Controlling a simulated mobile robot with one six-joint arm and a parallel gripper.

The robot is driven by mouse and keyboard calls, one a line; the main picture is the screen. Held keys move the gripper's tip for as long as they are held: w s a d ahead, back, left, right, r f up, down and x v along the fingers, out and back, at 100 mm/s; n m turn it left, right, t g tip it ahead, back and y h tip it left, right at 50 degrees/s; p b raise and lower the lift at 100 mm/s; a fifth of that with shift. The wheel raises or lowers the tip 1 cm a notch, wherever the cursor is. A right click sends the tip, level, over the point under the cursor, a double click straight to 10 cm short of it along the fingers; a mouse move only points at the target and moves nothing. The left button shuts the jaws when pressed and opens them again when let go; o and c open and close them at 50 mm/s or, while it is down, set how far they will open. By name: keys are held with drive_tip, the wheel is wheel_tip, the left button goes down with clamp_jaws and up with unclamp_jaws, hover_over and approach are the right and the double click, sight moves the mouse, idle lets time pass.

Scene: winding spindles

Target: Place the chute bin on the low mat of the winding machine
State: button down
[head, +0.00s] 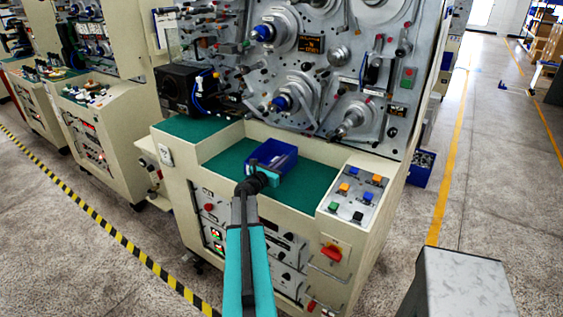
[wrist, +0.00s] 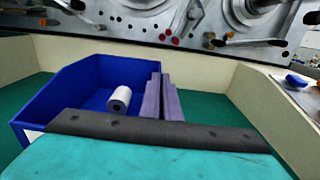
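The blue chute bin (head: 277,153) is at the low green mat (head: 310,184) of the winding machine, toward its back left. It looks level; whether its base touches the mat is hard to tell. In the wrist view the bin (wrist: 70,88) is open-topped and holds a white roll (wrist: 119,98). My gripper (head: 262,178) is at the bin's near right side. In the wrist view its two purple-grey fingers (wrist: 166,98) are close together at the bin's right wall, one on each side, pinching it. The wall between them is mostly hidden.
A higher green mat (head: 190,129) lies left of the low one. A cream rim surrounds the low mat, with a button panel (head: 357,195) at right. Spindles (head: 284,100) stick out above the back. The mat right of the bin is clear. Another blue bin (head: 421,170) stands beside the machine.

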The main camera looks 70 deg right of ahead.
drive_tip(key=shift+f, duration=0.25)
drive_tip(key=c, duration=2)
unclamp_jaws()
drive_tip(key=shift+r, duration=0.2)
